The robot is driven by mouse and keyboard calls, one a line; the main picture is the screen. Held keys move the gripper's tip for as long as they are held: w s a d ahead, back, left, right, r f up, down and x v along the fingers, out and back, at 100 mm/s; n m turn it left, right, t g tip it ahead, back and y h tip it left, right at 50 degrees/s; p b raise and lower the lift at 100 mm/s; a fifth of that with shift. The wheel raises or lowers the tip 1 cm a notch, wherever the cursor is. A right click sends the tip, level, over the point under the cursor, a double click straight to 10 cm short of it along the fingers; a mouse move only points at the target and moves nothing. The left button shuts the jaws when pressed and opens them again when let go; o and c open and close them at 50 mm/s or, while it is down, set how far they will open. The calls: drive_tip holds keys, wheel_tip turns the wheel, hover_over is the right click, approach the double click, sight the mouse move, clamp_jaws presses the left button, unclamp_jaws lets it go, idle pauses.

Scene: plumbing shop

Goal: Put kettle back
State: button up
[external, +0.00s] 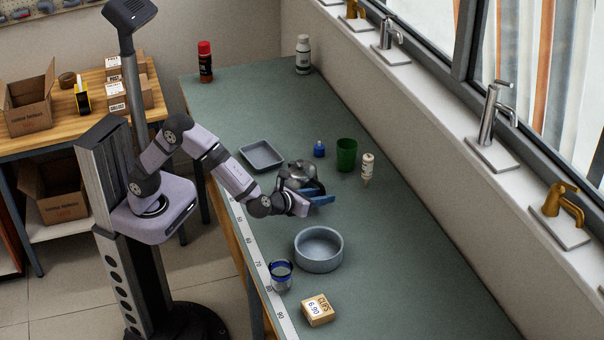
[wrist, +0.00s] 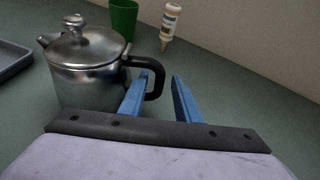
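A shiny metal kettle (external: 301,173) with a black handle stands on the green bench top, partly behind my gripper in the external view. In the wrist view the kettle (wrist: 88,68) is upright, with its lid on, its spout to the left and its black handle (wrist: 155,82) to the right. My gripper (wrist: 160,82) is open, with its two blue fingers apart. The left finger overlaps the handle in the wrist view and the right finger is to the right of it. I cannot tell whether a finger touches the handle. My gripper (external: 318,197) also shows beside the kettle in the external view.
A grey square tray (external: 262,155) lies left of the kettle. A green cup (external: 346,155), a small blue bottle (external: 319,149) and a cream bottle (external: 367,168) stand behind it. A round grey bowl (external: 318,250), a blue-rimmed cup (external: 281,277) and a clips box (external: 318,309) stand nearer the camera.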

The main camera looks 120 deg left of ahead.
drive_tip(key=b+v, duration=0.1)
drive_tip(key=v, duration=1)
